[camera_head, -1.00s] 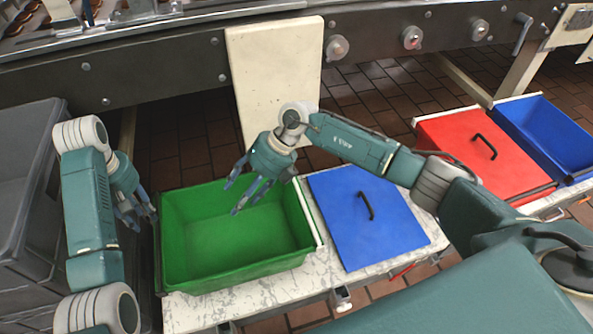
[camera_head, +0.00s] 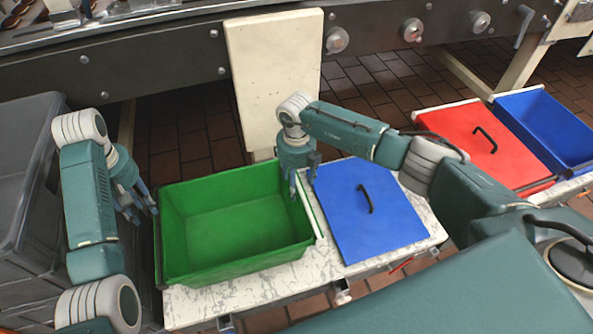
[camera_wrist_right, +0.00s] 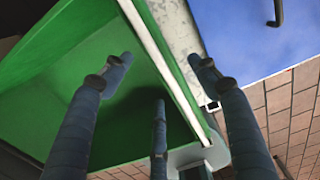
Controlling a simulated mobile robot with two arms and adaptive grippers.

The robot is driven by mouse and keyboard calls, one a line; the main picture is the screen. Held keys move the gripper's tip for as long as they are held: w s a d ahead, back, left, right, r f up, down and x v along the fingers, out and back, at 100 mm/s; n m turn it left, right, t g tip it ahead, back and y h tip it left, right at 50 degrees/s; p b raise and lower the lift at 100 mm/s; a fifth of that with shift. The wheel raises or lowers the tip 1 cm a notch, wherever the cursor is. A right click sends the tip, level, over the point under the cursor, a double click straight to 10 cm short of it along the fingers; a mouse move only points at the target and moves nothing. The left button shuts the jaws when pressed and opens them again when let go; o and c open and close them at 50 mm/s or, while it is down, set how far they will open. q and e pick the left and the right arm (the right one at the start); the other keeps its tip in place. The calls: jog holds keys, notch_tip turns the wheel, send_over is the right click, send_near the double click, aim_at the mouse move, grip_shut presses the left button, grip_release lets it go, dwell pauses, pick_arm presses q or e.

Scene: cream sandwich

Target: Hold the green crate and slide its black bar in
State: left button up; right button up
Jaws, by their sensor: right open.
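The green crate (camera_head: 235,235) stands open and empty on the pale worn bench in the head view. A black bar (camera_head: 158,252) sticks out along its left side. My right gripper (camera_head: 303,188) points down at the crate's right rim. In the right wrist view, its open fingers (camera_wrist_right: 163,68) lie either side of the white-edged rim of the green crate (camera_wrist_right: 130,125), which is not gripped. My left gripper (camera_head: 142,212) hangs by the crate's left side near the bar, its fingers apart. I cannot tell whether it touches the bar.
A blue lidded crate (camera_head: 350,225) with a black handle stands just right of the green crate. A red lidded crate (camera_head: 455,150) and an open blue crate (camera_head: 555,130) are further right. Grey crates (camera_head: 25,200) stand close at the left. A cream panel (camera_head: 268,75) rises behind.

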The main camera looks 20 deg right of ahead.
aim_at(297, 188)
jog(key=shift+f, duration=1.55)
